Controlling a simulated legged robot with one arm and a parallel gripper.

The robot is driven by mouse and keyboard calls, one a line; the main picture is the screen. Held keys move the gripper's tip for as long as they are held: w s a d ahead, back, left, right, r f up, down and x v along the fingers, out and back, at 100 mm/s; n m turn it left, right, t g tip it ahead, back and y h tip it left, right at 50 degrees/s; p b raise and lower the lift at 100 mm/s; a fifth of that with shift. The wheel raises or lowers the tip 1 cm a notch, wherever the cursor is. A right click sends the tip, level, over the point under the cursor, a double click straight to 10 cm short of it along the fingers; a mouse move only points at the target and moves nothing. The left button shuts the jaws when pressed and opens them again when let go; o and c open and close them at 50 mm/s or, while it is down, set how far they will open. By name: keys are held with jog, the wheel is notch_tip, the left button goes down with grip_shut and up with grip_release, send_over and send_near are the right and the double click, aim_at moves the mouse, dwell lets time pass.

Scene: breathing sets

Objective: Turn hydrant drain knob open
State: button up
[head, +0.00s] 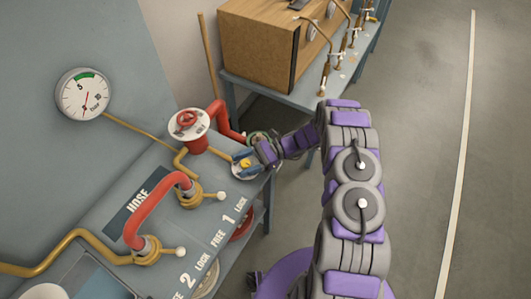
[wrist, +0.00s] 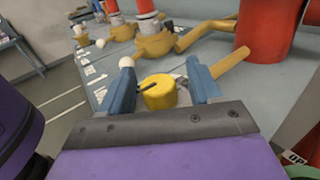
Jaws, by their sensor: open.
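The yellow drain knob (wrist: 159,92) sits between the two blue fingers of my gripper (wrist: 160,68) in the wrist view. It has a dark pointer mark on its top. My gripper is open, with one finger on each side of the knob; I cannot tell whether either touches it. In the head view the knob (head: 246,163) is a small yellow spot between the fingers of my gripper (head: 243,160), above a pale round plate (head: 237,173) at the bench's far corner. The red hydrant (head: 198,144) with a white dial top and red handwheel stands just left of it.
HOSE fittings with white-tipped levers (head: 219,196) and red hoses (head: 158,203) stand nearer on the grey bench. A pressure gauge (head: 83,94) hangs on the wall. A brown cabinet (head: 262,45) sits on another table behind. The floor (head: 420,110) at right is clear.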

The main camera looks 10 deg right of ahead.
jog(key=p+v, duration=0.1)
jog(key=v, duration=1.5)
jog(key=shift+f, duration=0.15)
jog(key=shift+d, duration=0.1)
dwell(0.3)
